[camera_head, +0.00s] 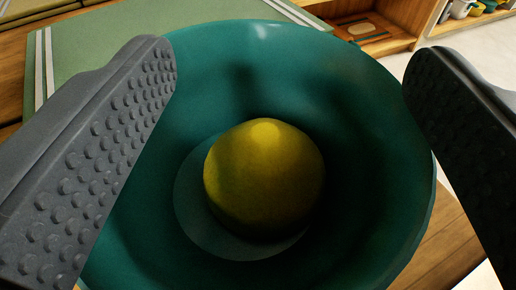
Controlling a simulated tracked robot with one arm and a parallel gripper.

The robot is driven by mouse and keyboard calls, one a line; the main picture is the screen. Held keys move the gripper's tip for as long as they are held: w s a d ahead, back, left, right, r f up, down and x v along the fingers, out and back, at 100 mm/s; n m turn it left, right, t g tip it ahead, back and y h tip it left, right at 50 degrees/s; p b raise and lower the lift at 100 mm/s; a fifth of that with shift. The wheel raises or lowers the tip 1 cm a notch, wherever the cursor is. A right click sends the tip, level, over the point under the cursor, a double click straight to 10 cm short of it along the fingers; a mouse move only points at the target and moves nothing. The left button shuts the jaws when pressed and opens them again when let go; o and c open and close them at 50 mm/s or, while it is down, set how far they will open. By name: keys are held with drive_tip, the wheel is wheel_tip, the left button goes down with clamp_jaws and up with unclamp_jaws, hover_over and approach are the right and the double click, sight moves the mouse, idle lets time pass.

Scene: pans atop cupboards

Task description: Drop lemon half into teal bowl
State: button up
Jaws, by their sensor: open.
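The lemon half (264,180) is yellow and lies rounded side up inside the teal bowl (330,65), near the middle of its floor. My gripper (290,80) is open above the bowl, with one dark studded finger on the left and one on the right. The fingers stand wide apart, with the lemon half seen between them and touching neither. The near rim of the bowl is cut off by the bottom of the picture, and the fingers hide parts of its sides.
A wooden shelf unit (385,42) with an open compartment is at the back right. Several small cups or pots (462,10) stand at the far top right. Pale floor shows beyond.

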drive_tip(key=s+r+b, duration=0.2)
drive_tip(key=s+b, duration=0.1)
drive_tip(key=s, duration=1)
drive_tip(key=shift+s, duration=0.25)
wheel_tip(320, 180, up, 32)
drive_tip(key=a+p, duration=0.1)
drive_tip(key=p, duration=0.2)
drive_tip(key=s+r+p, duration=0.1)
drive_tip(key=s+r, duration=0.7)
drive_tip(key=r, duration=0.3)
drive_tip(key=s+r+p, duration=0.1)
drive_tip(key=s+r, duration=0.8)
drive_tip(key=r, duration=0.3)
drive_tip(key=shift+s+d+g+p, duration=0.25)
drive_tip(key=shift+g+p, duration=0.1)
drive_tip(key=shift+g, duration=0.05)
